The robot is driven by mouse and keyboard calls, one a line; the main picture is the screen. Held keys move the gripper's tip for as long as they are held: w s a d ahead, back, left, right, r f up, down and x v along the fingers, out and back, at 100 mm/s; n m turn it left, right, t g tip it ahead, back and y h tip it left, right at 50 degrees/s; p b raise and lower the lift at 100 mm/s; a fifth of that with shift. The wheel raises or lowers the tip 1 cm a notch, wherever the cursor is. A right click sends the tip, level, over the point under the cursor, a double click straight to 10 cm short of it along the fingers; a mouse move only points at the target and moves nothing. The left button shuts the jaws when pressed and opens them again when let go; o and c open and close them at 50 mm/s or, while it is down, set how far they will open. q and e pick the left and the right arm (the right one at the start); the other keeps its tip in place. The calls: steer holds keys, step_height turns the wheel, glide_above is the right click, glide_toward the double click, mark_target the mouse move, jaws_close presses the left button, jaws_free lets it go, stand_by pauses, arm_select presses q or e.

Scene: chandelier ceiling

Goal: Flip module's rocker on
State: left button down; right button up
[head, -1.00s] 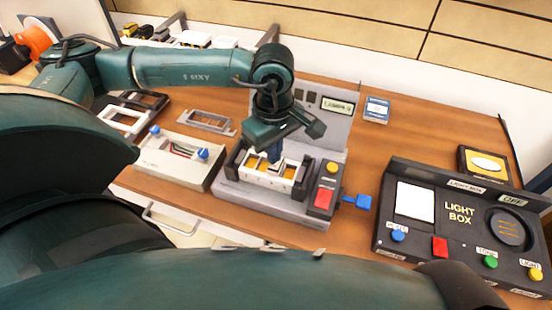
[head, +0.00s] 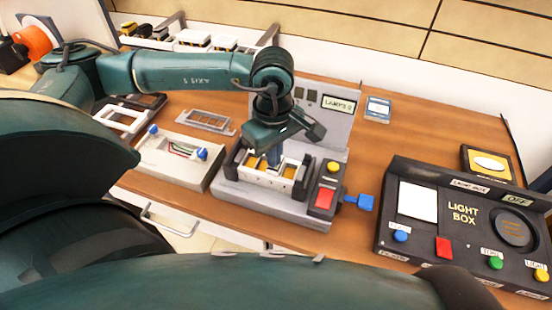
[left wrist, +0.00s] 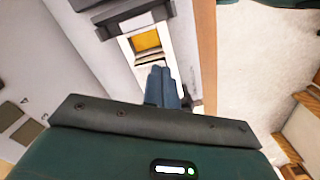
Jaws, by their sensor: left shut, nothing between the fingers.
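The module (head: 262,178) is a white frame with yellow-orange parts, seated in a grey fixture (head: 262,202) with black side clamps. It also shows in the left wrist view (left wrist: 126,22), with a yellow-orange square and a pale rocker-like part below it. My left gripper (head: 274,156) points down over the middle of the module, shut and empty. In the left wrist view its blue fingertips (left wrist: 158,72) are together at the module's opening and hide part of it. I cannot tell whether they touch the rocker, nor how the rocker is tilted. My right gripper is not in view.
The fixture has a yellow button (head: 333,167), a red button (head: 324,199), a blue side handle (head: 365,203) and an upright panel with a small display (head: 338,104). A black light box (head: 460,238) stands right. A wire box (head: 170,160) and empty frames (head: 205,122) lie left.

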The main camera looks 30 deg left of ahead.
arm_select(q)
steer(key=shift+f, duration=0.25)
steer(key=shift+r, duration=0.2)
steer(key=shift+r+p, duration=1.7)
steer(key=shift+r, duration=1.7)
steer(key=shift+s+f, duration=0.1)
